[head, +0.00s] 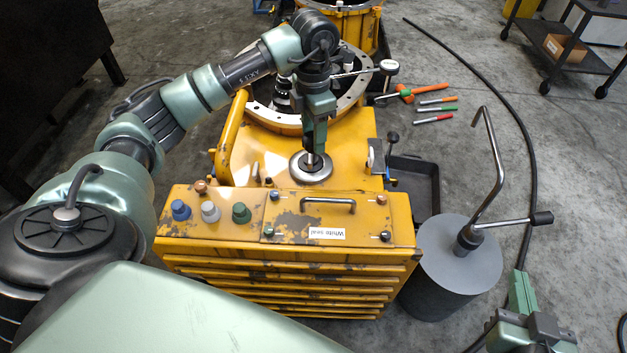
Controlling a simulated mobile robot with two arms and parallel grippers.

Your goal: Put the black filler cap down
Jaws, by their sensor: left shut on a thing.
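My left gripper (312,156) points straight down over the round metal flange (298,169) on top of the yellow housing (258,160). It is shut on the black filler cap, which is small here and mostly hidden by the fingers. Whether the cap touches the flange I cannot tell. My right gripper (522,292) is at the bottom right, low beside the grey cylinder and away from the housing. Its jaw gap is not clear.
Blue (180,210), white (210,212) and green (241,212) caps stand on the housing's front cover. A grey cylinder (440,262) with a bent crank (492,180) stands right. Coloured pens (436,110) and a black hose (512,120) lie on the floor.

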